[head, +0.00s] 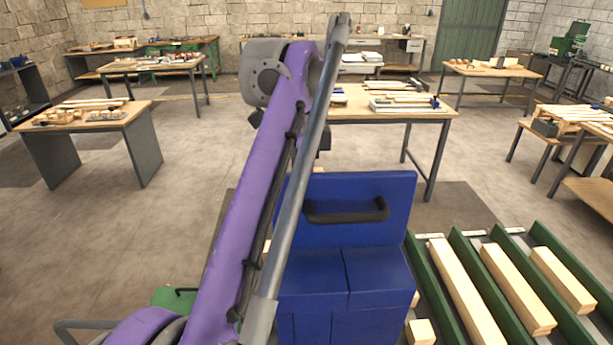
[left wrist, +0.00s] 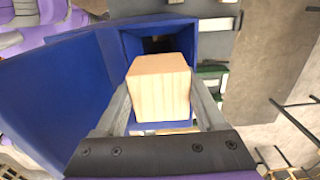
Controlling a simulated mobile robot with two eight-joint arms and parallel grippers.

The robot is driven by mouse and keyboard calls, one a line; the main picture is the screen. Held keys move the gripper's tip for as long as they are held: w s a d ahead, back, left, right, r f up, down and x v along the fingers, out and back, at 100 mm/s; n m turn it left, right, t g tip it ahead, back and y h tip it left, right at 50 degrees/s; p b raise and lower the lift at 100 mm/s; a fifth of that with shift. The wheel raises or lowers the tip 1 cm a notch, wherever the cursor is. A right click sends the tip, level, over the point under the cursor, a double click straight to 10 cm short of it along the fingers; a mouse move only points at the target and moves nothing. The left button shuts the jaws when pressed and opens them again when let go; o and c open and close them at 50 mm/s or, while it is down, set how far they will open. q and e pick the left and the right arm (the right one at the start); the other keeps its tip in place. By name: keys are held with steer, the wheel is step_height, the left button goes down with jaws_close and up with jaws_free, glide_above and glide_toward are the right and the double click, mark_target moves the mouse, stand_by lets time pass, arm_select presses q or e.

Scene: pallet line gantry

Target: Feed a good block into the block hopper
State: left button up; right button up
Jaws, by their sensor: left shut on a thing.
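A pale wooden block (left wrist: 160,88) sits between the two grey fingers of my left gripper (left wrist: 162,92) in the left wrist view. The gripper is shut on it. The blue hopper (left wrist: 108,47) has an open mouth just beyond the block, and the block overlaps the near part of this opening in the picture. I cannot tell whether the block is inside or above it. In the head view the blue hopper (head: 345,230) stands at the middle, partly hidden by my purple left arm. My left gripper cannot be made out there. My right gripper is in neither view.
Green-railed lanes (head: 474,290) with long wooden pieces (head: 467,290) lie right of the hopper. A small wooden block (head: 420,331) lies by the hopper's lower right side. Workbenches (head: 90,117) with parts stand further back. The floor at left is clear.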

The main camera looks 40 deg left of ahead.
arm_select(q)
step_height(320, 180, down, 7)
steer(key=b, duration=0.2)
steer(key=shift+r+b, duration=0.2)
steer(key=shift+b, duration=0.1)
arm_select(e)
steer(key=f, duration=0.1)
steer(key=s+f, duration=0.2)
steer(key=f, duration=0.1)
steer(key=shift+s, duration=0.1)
arm_select(q)
steer(key=shift+s+a, duration=0.1)
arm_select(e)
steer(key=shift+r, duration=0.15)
arm_select(q)
steer(key=shift+f, duration=0.65)
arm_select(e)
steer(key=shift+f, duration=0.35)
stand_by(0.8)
arm_select(q)
steer(key=o, duration=1.4)
steer(key=shift+c, duration=0.2)
step_height(320, 180, up, 11)
steer(key=shift+f+p, duration=0.1)
steer(key=shift+p, duration=1.1)
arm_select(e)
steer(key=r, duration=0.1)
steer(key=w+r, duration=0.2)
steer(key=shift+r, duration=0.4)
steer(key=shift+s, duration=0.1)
